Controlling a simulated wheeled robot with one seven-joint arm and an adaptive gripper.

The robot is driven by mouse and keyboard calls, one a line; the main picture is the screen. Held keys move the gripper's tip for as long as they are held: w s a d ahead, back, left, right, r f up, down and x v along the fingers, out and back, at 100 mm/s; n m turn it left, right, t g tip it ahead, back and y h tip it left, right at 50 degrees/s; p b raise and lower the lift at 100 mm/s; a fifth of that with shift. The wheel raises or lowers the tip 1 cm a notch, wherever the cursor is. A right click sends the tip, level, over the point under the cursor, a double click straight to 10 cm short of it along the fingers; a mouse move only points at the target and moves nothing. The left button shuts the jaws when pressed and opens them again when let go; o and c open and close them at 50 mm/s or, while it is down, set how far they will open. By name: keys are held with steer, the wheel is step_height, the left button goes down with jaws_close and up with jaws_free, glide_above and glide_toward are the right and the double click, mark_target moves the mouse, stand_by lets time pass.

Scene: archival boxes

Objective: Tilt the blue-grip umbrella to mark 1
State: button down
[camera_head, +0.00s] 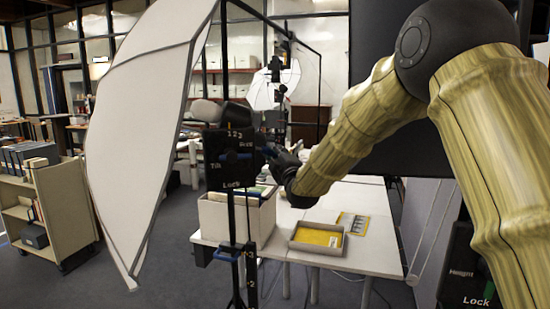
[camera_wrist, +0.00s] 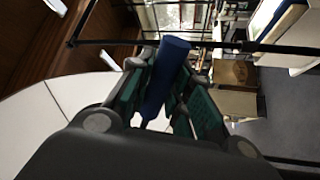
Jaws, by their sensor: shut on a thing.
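The white umbrella (camera_head: 145,120) stands large at the left of the head view, its panel steeply upright. Its black bracket (camera_head: 232,165) carries small numbers along the top and the words Tilt and Lock. I cannot tell which mark the tilt stands at. The blue grip (camera_head: 268,152) sticks out to the right of the bracket, partly hidden by my gripper (camera_head: 281,165). In the wrist view the blue grip (camera_wrist: 166,75) lies between the green-padded fingers of my gripper (camera_wrist: 163,95), which is shut on it.
A white table (camera_head: 365,205) below holds an open box (camera_head: 215,218) of folders and a grey tray (camera_head: 318,239) with a yellow folder. A second umbrella (camera_head: 275,88) stands behind. A book cart (camera_head: 55,210) is at left. A black post labelled Height and Lock (camera_head: 462,265) is at lower right.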

steer(key=shift+r, duration=0.15)
steer(key=c, duration=1.3)
jaws_free()
steer(key=v, duration=1.2)
